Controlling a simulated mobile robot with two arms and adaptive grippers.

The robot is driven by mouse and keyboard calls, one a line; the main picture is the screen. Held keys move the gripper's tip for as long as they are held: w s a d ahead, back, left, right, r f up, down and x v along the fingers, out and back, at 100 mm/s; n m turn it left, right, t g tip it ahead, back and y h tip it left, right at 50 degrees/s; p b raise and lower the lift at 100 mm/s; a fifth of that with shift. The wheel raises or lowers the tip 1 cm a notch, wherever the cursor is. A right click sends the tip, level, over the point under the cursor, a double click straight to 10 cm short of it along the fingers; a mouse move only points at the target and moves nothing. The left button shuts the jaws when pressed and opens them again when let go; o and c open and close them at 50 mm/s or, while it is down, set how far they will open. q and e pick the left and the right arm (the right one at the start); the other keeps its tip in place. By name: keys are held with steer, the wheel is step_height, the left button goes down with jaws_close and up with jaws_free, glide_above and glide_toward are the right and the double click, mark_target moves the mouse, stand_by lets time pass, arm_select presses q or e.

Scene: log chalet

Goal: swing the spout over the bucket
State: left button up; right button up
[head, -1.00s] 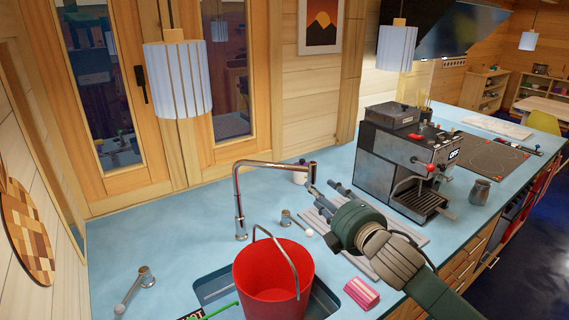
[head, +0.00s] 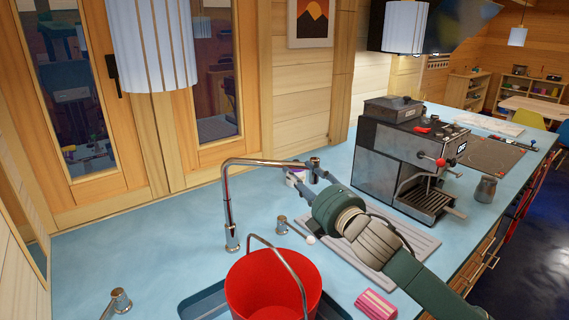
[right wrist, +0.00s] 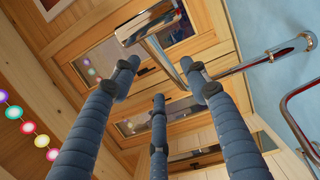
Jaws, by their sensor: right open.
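The chrome spout (head: 265,162) rises from its base on the blue counter and runs to the right, its end turned down. In the head view, that end is above the counter, up and right of the bucket. The red bucket (head: 262,290) sits at the sink, its wire handle raised. My right gripper (head: 304,172) reaches in from the right with its fingers open around or just beside the spout's end; which, I cannot tell. In the right wrist view, the open fingers (right wrist: 160,80) have chrome pipe (right wrist: 165,58) close beyond their tips. My left gripper is out of view.
Tap handles (head: 119,302) (head: 282,224) stand on the counter either side of the spout base. A grey ribbed mat (head: 425,240) lies under my right arm. A pink striped sponge (head: 375,304) is right of the sink, and a coffee machine (head: 400,165) stands further back.

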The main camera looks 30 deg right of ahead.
mark_target(288, 165)
steer(key=w+p, duration=0.1)
steer(key=w, duration=0.4)
steer(key=w+p, duration=0.1)
steer(key=w, duration=0.2)
steer(key=shift+w+d+r+p, duration=0.15)
steer(key=shift+d+r+p, duration=0.05)
steer(key=shift+d+p, duration=0.2)
jaws_close()
